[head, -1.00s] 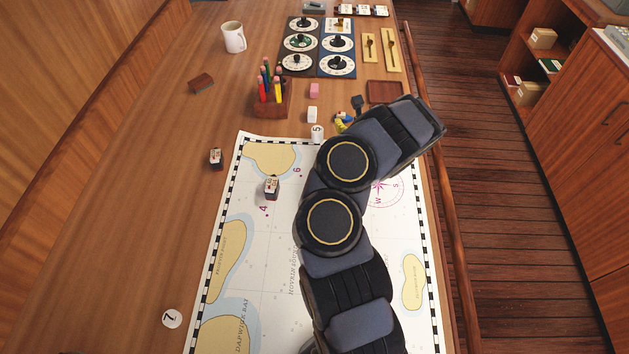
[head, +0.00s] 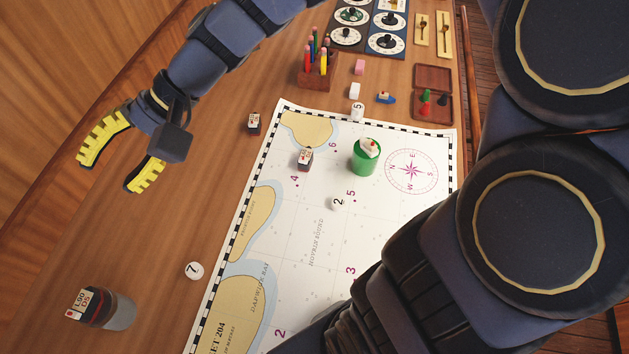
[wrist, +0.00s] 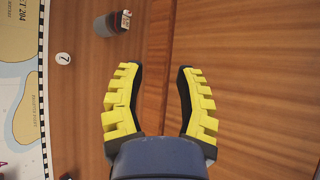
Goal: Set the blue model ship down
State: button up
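The small blue model ship (head: 386,98) with a pale wooden top sits on the bare wooden table, beyond the chart's far edge and left of the square wooden tray. My gripper (head: 118,167) is far to its left, above the left part of the table, with yellow-padded fingers spread. In the wrist view my gripper (wrist: 158,72) is open, with only bare wood showing between the fingers. The ship is apart from the gripper and does not show in the wrist view.
The chart (head: 312,280) carries a green cylinder (head: 366,160) and a dark block (head: 304,159). A grey cylinder (head: 120,311) lies front left.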

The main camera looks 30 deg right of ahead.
jog(key=s+d+f+n+g+h, duration=0.1)
jog(key=s+d+f+n+h, duration=0.1)
jog(key=s+d+h, duration=0.3)
jog(key=s+d+f+n+h, duration=0.3)
jog(key=s+d+h, duration=0.3)
jog(key=s+d, duration=0.4)
jog(key=shift+s+f+g+h, duration=0.3)
jog(key=shift+s+g, duration=0.1)
jog(key=shift+s, duration=0.3)
